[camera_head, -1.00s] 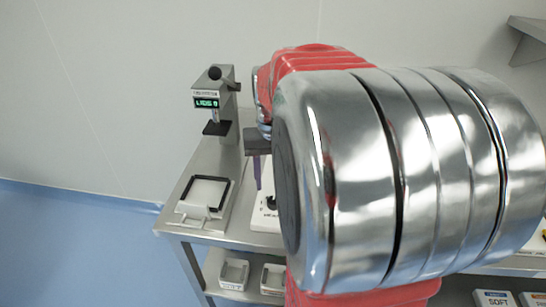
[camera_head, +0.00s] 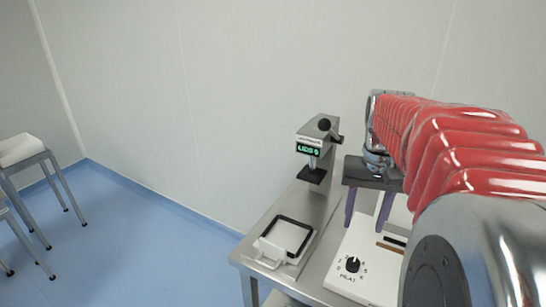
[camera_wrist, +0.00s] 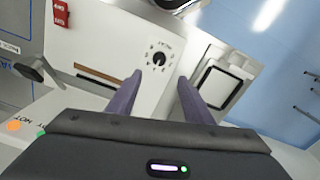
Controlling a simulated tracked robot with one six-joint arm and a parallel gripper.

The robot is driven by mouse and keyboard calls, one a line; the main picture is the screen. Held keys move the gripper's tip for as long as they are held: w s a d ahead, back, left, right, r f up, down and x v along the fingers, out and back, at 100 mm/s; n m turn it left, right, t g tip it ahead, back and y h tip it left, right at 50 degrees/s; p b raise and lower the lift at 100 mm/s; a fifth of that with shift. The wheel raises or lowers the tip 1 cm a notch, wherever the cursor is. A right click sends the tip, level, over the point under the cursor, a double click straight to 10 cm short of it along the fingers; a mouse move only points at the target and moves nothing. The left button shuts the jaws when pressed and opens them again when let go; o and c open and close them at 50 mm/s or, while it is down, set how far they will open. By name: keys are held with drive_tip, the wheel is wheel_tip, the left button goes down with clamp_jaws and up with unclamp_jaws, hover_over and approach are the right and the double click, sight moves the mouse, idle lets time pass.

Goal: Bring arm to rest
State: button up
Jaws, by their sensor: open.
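My gripper (camera_head: 367,208) is open and empty, with its two purple fingers pointing down above the steel table. In the head view it hangs over the back of a white device with a dial (camera_head: 353,264). In the wrist view my gripper (camera_wrist: 160,88) shows its two fingers apart, with nothing between them. The same device's dial (camera_wrist: 159,59) lies beyond the fingertips in that view. My red-sleeved arm fills the right side of the head view and hides part of the table.
A tester with a green display (camera_head: 308,149) stands at the table's back. A white tray with a black frame (camera_head: 287,239) sits left of the dial device; it also shows in the wrist view (camera_wrist: 214,87). A stool-like table (camera_head: 24,153) stands far left. Blue floor between is clear.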

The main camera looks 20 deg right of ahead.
drive_tip(key=s+a+f+n+t, duration=0.1)
drive_tip(key=s+a+n+t, duration=0.1)
drive_tip(key=a, duration=0.9)
drive_tip(key=s+a+f+n+t, duration=0.1)
drive_tip(key=a+n, duration=0.4)
drive_tip(key=a, duration=0.7)
drive_tip(key=shift+s+a+f+t, duration=0.15)
drive_tip(key=shift+s+t, duration=0.6)
drive_tip(key=shift+t, duration=0.55)
